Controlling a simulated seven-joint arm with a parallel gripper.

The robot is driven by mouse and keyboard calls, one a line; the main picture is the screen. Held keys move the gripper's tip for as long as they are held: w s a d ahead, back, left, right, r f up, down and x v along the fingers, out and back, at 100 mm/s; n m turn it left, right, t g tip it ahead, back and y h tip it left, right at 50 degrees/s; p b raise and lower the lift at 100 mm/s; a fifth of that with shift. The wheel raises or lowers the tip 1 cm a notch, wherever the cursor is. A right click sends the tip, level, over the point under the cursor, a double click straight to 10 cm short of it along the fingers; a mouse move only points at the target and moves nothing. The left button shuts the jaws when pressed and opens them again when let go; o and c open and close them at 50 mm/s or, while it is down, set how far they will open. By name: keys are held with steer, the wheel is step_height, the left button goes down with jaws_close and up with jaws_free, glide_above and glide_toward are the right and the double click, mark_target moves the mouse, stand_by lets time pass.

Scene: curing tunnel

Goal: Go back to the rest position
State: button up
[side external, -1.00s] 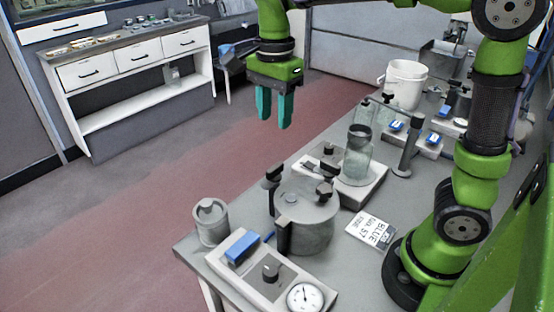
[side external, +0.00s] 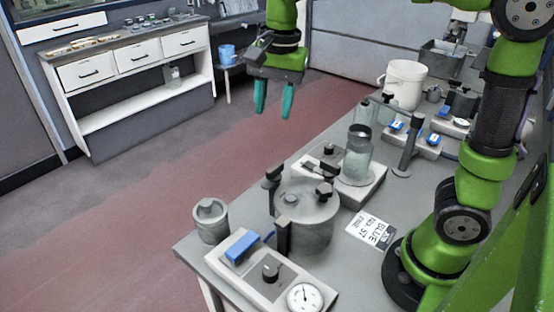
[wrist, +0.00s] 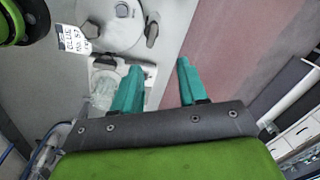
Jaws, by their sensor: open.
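My gripper (side external: 273,98) has two teal fingers pointing down. It is open and empty, raised in the air beyond the bench's left edge, over the reddish floor in the side view. In the wrist view my gripper (wrist: 158,85) shows its two fingers apart with nothing between them, the bench to the left and the floor to the right.
The grey bench (side external: 345,215) holds a lidded metal pot (side external: 308,215), a glass jar (side external: 357,160), a control box with a gauge (side external: 305,297), a grey canister (side external: 210,220), a label card (side external: 371,229) and a white bucket (side external: 405,84). A white drawer cabinet (side external: 130,70) stands behind left. Floor between is clear.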

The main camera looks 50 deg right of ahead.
steer(key=s+d+f+n+t, duration=0.1)
steer(key=s+f+n+t, duration=0.1)
steer(key=s, duration=0.4)
steer(key=s+d+f+n+t+y, duration=0.1)
steer(key=s+n+t, duration=0.3)
steer(key=s+n, duration=0.2)
steer(key=shift+f+n+y, duration=0.3)
steer(key=shift+f+n, duration=0.05)
steer(key=shift+n, duration=0.05)
steer(key=shift+s, duration=0.1)
